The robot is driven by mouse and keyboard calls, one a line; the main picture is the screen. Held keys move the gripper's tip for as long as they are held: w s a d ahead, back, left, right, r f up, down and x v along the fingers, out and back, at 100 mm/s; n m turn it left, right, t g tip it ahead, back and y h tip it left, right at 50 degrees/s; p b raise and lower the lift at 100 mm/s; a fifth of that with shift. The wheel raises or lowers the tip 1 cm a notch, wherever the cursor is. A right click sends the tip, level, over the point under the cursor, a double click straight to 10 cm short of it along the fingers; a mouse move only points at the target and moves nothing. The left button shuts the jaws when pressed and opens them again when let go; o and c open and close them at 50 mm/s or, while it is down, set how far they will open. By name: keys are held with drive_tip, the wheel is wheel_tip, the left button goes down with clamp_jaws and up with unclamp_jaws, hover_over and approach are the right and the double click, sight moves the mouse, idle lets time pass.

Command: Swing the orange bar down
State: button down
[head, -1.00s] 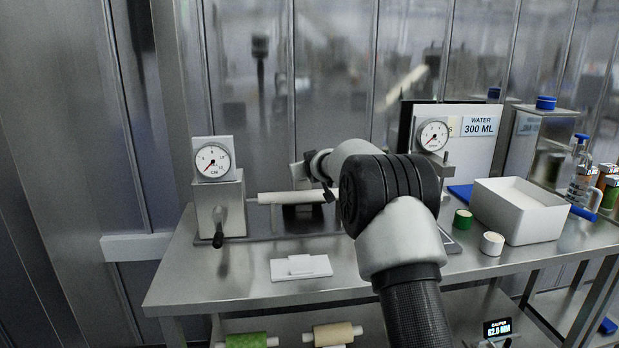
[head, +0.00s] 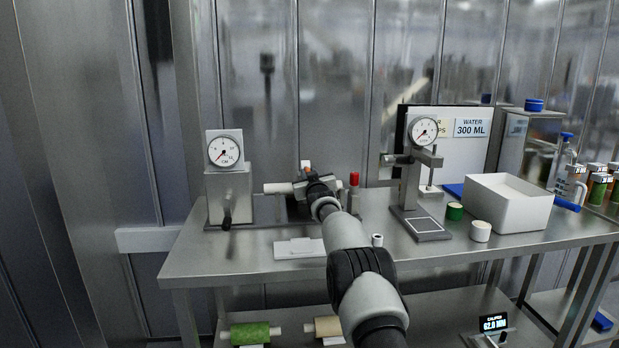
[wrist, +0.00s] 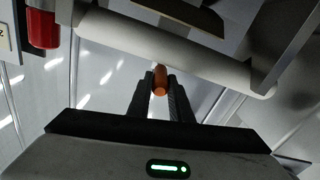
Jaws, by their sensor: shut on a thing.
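The orange bar (wrist: 160,80) shows in the wrist view as a short rounded orange piece between my two dark fingertips. My gripper (wrist: 159,88) is shut on it. Most of the bar is hidden by the fingers, so I cannot tell its full tilt. A long white roller (wrist: 165,50) crosses the wrist view just beyond the fingers. In the head view my gripper (head: 308,184) is at the middle of the roller stand on the table. The white roller's left end (head: 278,188) shows beside it, and my arm hides part of the stand.
A gauge with a crank (head: 224,152) stands left of the roller. A red knob (head: 354,179) is just right of my gripper. A second gauge on a stand (head: 423,131) and a white bin (head: 507,203) are farther right. A pale flat block (head: 298,248) lies in front.

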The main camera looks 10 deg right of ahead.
drive_tip(key=shift+f, duration=0.15)
idle(0.3)
drive_tip(key=c, duration=1.6)
unclamp_jaws()
drive_tip(key=shift+s+a, duration=0.1)
drive_tip(key=shift+s, duration=0.35)
drive_tip(key=s, duration=1.6)
drive_tip(key=shift+s+d+f, duration=0.1)
drive_tip(key=shift+s+d, duration=0.1)
drive_tip(key=shift+s, duration=0.05)
